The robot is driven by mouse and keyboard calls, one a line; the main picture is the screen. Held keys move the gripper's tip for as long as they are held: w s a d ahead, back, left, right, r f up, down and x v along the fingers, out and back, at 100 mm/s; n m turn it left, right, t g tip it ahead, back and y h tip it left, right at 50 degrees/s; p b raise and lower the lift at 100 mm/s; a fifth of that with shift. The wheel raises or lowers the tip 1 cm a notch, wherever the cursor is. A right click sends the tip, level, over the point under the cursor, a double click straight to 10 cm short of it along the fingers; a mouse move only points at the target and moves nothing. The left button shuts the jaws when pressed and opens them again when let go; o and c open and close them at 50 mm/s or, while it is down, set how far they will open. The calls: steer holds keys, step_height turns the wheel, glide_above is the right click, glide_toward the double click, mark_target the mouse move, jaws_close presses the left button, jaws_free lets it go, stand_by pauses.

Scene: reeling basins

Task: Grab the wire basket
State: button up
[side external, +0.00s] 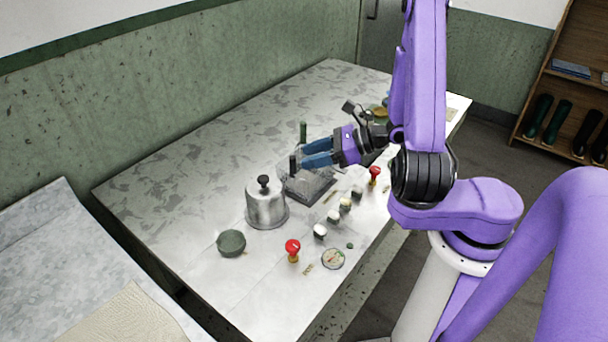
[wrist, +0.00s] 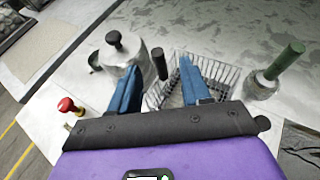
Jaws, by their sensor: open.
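The wire basket (wrist: 228,77) is a grey wire mesh box with a dark upright handle (wrist: 160,64) at its left side in the wrist view. In the side view the basket (side external: 318,188) sits on the table just below my gripper, partly hidden by the fingers. My gripper (side external: 304,154) has two blue fingers, spread apart and empty. In the wrist view the dark handle shows in the gap between the fingertips (wrist: 159,73), and the right finger covers part of the mesh. I cannot tell how far the fingertips are from the handle.
A metal pot with a black knob (side external: 266,207) stands left of the basket. A green-handled tool (wrist: 287,62) stands on its other side. A dark bowl (side external: 231,243), red-topped stamps (side external: 293,248) and several small jars (side external: 320,231) lie nearby. The back-left tabletop (side external: 190,150) is clear.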

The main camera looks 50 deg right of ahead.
mark_target(293, 178)
steer(key=shift+x, duration=2.75)
steer(key=shift+a+r, duration=0.1)
steer(key=shift+c, duration=0.4)
jaws_close()
